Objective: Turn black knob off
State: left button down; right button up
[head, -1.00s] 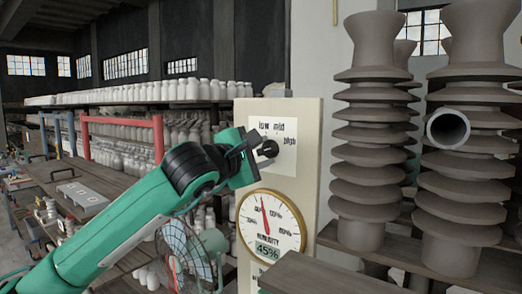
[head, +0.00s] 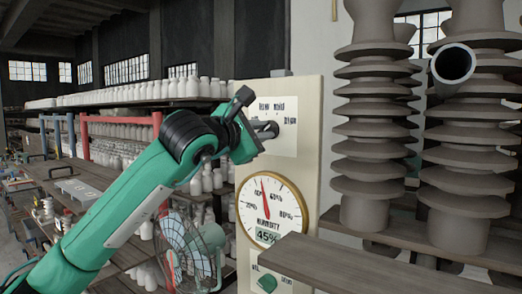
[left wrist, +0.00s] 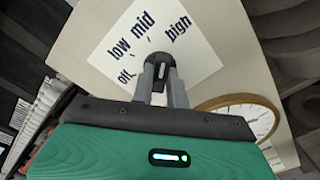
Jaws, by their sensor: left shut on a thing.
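The black knob (head: 269,130) sits on a white label marked low, mid and high on a cream panel (head: 310,135). In the left wrist view the knob (left wrist: 162,66) is at the centre, and the word off also shows on the label. A light mark shows on the knob, but I cannot tell which setting it points to. My left gripper (head: 262,131) is at the knob, its fingers one on each side and shut on it. The fingers (left wrist: 161,88) hide part of the knob. My right gripper is not in view.
A round humidity gauge (head: 295,215) is below the knob, reading 45%. A green knob (head: 267,284) is lower on the panel. Shelves of white bottles stand at the left, and tall ribbed grey insulators (head: 372,130) stand at the right. A brown board (head: 385,272) lies in front.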

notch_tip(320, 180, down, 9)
jog(key=b, duration=0.8)
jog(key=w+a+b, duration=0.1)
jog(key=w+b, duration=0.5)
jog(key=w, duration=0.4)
pick_arm(q)
jog(key=shift+n+b, duration=3.75)
jog(key=shift+n, duration=8.35)
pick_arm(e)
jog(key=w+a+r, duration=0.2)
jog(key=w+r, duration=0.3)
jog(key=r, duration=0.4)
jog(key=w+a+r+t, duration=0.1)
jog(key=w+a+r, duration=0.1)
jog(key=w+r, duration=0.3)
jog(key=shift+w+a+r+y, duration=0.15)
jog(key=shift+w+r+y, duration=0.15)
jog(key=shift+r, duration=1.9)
pick_arm(q)
jog(key=c, duration=1.4)
grip_release()
